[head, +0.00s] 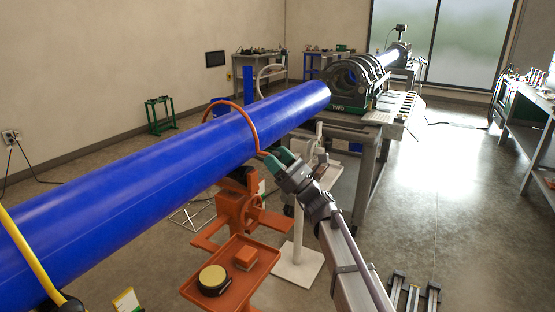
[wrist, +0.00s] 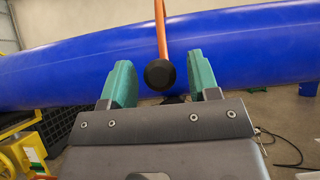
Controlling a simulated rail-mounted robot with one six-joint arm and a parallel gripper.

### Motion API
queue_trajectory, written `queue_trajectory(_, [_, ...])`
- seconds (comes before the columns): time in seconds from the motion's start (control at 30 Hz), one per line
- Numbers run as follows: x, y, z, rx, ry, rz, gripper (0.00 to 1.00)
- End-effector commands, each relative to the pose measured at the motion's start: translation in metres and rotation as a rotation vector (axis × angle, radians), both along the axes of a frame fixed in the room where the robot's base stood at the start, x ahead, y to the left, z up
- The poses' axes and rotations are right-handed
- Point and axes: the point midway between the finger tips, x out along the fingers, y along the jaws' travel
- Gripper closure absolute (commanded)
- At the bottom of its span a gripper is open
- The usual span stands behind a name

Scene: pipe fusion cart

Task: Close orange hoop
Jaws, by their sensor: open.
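The orange hoop (head: 247,118) arches over the long blue pipe (head: 175,150) in the head view. Its near end comes down the pipe's near side to my gripper (head: 278,160). In the wrist view the orange hoop (wrist: 161,30) runs down across the blue pipe (wrist: 60,70) and ends in a round black knob (wrist: 159,74). My gripper (wrist: 162,84) has its two green fingers apart, one on each side of the knob. I cannot tell whether either finger touches it. The hoop's far side behind the pipe is hidden.
An orange stand (head: 240,212) with a handwheel is under the pipe, with an orange tray (head: 238,280) in front. A yellow hoop (head: 28,255) crosses the pipe at left. A fusion machine (head: 350,82) stands at the pipe's far end.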

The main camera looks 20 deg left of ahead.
Motion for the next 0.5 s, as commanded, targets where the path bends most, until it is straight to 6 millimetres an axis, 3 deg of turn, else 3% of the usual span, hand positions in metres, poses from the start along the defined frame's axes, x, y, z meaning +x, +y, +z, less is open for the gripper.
queue_trajectory(0.3, [-0.014,-0.049,-0.050,0.000,0.000,-0.004,0.45])
queue_trajectory(0.5, [-0.021,-0.076,-0.069,-0.001,0.000,-0.001,0.45])
